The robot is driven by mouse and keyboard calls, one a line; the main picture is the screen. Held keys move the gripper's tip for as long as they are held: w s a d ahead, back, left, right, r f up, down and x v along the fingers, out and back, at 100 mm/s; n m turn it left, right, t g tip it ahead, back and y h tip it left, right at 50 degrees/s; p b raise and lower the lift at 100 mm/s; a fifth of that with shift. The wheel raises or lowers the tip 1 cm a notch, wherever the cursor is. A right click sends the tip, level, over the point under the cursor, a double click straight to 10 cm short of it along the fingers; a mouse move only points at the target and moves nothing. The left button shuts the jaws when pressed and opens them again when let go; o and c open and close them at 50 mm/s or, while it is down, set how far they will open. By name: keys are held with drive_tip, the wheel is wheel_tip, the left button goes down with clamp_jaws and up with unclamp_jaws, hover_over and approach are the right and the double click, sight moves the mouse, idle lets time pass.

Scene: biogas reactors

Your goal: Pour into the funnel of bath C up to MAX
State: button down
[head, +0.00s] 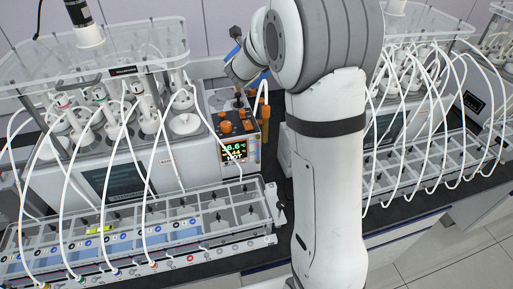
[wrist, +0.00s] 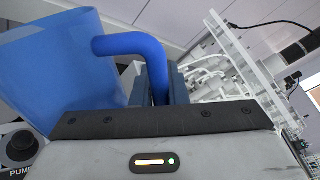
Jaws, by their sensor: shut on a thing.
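A translucent blue jug (wrist: 52,72) fills the left of the wrist view, and its rim looks tilted. My gripper (wrist: 160,84) is shut on the jug's thick blue handle. In the head view my gripper (head: 243,66) is up behind my arm, above the heater unit (head: 232,125) with orange knobs and a lit display. Only small blue patches (head: 235,52) show there, and most of the jug is hidden. I cannot make out the funnel, the MAX mark or any liquid stream. The bath label C is not readable.
A reactor bath with a clear lid (head: 110,70) and curved white tubes stands at left, with a rack (head: 150,235) of compartments in front. A similar tubed setup (head: 425,150) stands at right, partly behind my arm. A knob marked PUMP (wrist: 19,145) shows in the wrist view.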

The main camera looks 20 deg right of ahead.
drive_tip(key=shift+w+a+r+n+p, duration=0.25)
drive_tip(key=shift+r+n+p, duration=0.05)
drive_tip(key=shift+n+p, duration=0.2)
idle(1.5)
drive_tip(key=shift+w+a+n+g, duration=0.55)
drive_tip(key=shift+a+n+g, duration=0.1)
drive_tip(key=shift+n, duration=0.25)
idle(1.6)
idle(0.3)
drive_tip(key=shift+s+d+f+m+b, duration=0.15)
drive_tip(key=shift+f+m+b, duration=0.2)
drive_tip(key=shift+b, duration=0.9)
drive_tip(key=b, duration=0.3)
drive_tip(key=s+d+m+t+b, duration=0.1)
drive_tip(key=b, duration=0.2)
drive_tip(key=m+b, duration=0.1)
drive_tip(key=b, duration=0.1)
drive_tip(key=shift+s+d+f+m+b, duration=0.2)
drive_tip(key=shift+s+f+m+b, duration=0.05)
drive_tip(key=shift+s+f+b, duration=0.15)
drive_tip(key=shift+d+r+t+b, duration=0.15)
drive_tip(key=shift+r+t+b, duration=0.1)
drive_tip(key=shift+b, duration=0.15)
drive_tip(key=shift+m, duration=0.3)
